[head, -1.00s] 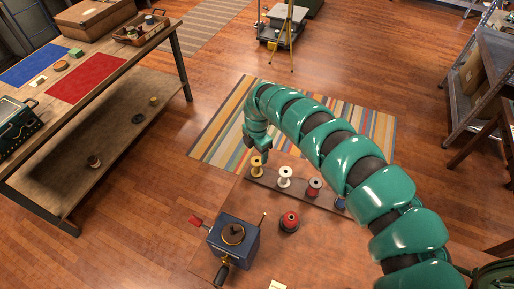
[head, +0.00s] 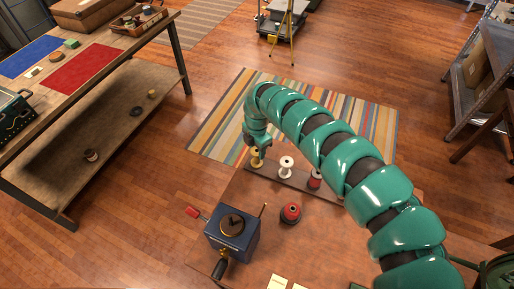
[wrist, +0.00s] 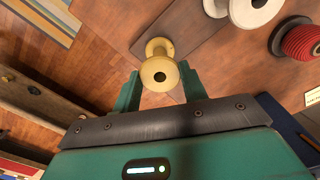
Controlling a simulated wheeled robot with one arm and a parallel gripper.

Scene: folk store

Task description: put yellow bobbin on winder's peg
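The yellow bobbin (head: 256,160) stands at the left end of the dark rack board (head: 296,180) on the table. In the wrist view the yellow bobbin (wrist: 160,73) lies between the tips of my gripper (wrist: 160,85). The fingers are apart, one at each side of it; I see no clear grip. In the head view my gripper (head: 257,146) is right over the bobbin and hides its top. The winder (head: 232,242) is a blue box with a dark round top, a red knob at left and a black handle in front. A thin rod (head: 263,213) rises beside it; its peg is not clearly distinguishable.
A white bobbin (head: 286,167) and a red bobbin (head: 315,178) stand along the board, to the right of the yellow one. A red spool (head: 291,213) stands between the board and the winder. Pale cards (head: 278,282) lie at the front. Bare tabletop shows around these.

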